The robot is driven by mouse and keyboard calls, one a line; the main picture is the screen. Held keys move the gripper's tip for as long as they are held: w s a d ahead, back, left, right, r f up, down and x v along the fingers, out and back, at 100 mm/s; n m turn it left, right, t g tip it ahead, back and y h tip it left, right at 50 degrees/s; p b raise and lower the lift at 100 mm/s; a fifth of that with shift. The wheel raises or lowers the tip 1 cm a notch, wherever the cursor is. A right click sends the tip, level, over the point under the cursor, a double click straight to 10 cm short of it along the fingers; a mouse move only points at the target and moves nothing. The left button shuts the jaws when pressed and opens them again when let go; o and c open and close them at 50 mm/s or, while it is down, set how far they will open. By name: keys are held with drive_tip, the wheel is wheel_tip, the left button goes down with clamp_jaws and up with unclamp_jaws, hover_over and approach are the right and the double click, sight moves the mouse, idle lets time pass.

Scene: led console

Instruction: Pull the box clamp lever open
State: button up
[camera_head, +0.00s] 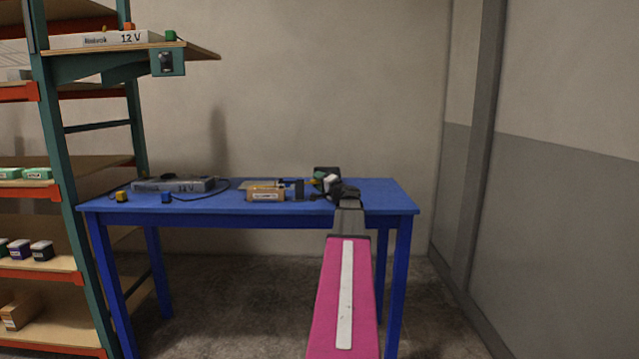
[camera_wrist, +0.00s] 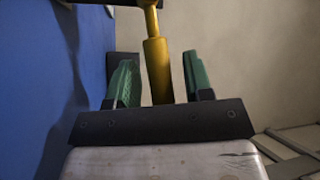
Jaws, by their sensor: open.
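The clamp lever has a yellow handle (camera_wrist: 158,70) in the wrist view, running up from between my fingers towards a dark bracket at the top edge. My gripper (camera_wrist: 158,62) is open, with a green-padded finger on each side of the handle and a visible gap on both sides. The lever is too small to make out there. A small cardboard box (camera_head: 266,195) sits left of the clamp part.
A shelf rack (camera_head: 60,160) stands left of the table. The table's right end is clear.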

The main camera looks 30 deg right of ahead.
drive_tip(key=shift+w, duration=0.1)
clamp_jaws()
drive_tip(key=shift+r, duration=0.1)
drive_tip(key=r+n+g, duration=0.2)
drive_tip(key=n, duration=0.1)
drive_tip(key=shift+w+a+r+g, duration=0.15)
drive_tip(key=shift+w+a+g, duration=0.05)
drive_tip(key=shift+a+g, duration=0.15)
drive_tip(key=shift+w+a+r+n+g+h, duration=0.2)
drive_tip(key=shift+a+r+n+g+h, duration=0.15)
drive_tip(key=shift+n+g, duration=0.25)
drive_tip(key=shift+w+a+r+n+g+h, duration=0.25)
drive_tip(key=shift+r+n+g, duration=0.2)
drive_tip(key=shift+n+g, duration=0.15)
drive_tip(key=shift+w+a+r+n+g+h, duration=0.25)
drive_tip(key=shift+a+r+n+g+h, duration=0.1)
drive_tip(key=shift+a+n+g+h, duration=0.15)
drive_tip(key=shift+w+a+r+n+g+h, duration=0.3)
drive_tip(key=shift+a+n+g+h, duration=0.15)
drive_tip(key=shift+n+g, duration=0.15)
drive_tip(key=shift+w+a+r+n+g+h, duration=0.1)
drive_tip(key=shift+w+a+n+g+h, duration=0.15)
drive_tip(key=shift+a+n+g+h, duration=0.35)
drive_tip(key=shift+d, duration=0.1)
